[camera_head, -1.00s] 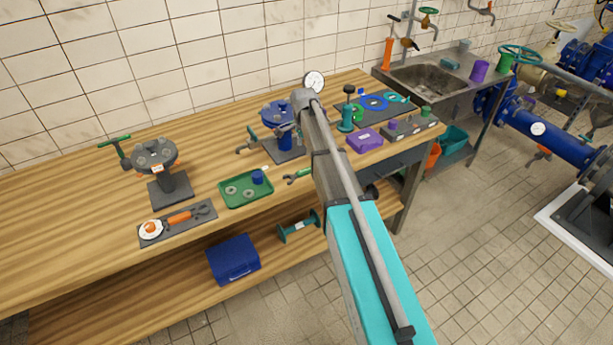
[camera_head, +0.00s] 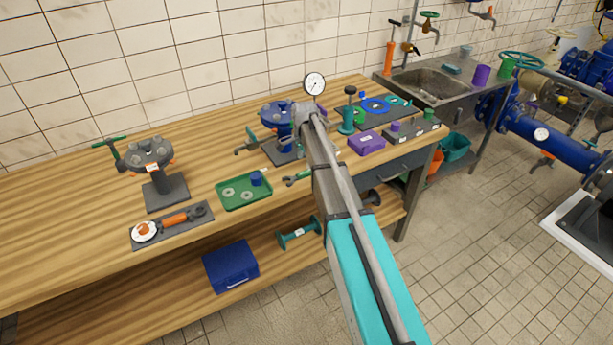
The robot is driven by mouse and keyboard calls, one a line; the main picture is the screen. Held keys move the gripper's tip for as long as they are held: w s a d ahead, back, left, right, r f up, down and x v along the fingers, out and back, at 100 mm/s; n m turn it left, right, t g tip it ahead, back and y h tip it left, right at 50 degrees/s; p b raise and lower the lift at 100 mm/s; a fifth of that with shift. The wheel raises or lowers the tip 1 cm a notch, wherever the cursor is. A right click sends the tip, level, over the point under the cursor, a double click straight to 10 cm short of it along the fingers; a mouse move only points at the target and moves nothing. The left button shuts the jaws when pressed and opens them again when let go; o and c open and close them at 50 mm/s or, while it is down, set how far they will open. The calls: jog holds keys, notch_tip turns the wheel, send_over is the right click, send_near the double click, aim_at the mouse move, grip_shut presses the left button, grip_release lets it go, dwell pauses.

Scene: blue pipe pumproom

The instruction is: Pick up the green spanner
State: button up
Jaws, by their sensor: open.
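The green spanner (camera_head: 299,177) lies on the wooden workbench (camera_head: 95,185) near its front edge, just right of the green tray (camera_head: 232,204). Its head points left. Its right end reaches up to my arm, which may hide part of it. My arm comes up from the lower right and crosses the bench just right of the spanner. My gripper is hidden behind the arm and cannot be made out.
A blue valve (camera_head: 273,112) on a dark base stands behind the spanner. A grey vice-like fixture (camera_head: 150,155) and a dark mat (camera_head: 187,233) with tools are left. A purple box (camera_head: 366,142) is right of my arm. Bare bench lies behind the tray.

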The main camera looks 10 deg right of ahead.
aim_at(306, 171)
jog(key=shift+f, duration=0.15)
jog(key=shift+d+f+b, duration=0.2)
jog(key=shift+f+b, duration=2.25)
jog(key=shift+b, duration=0.2)
grip_shut()
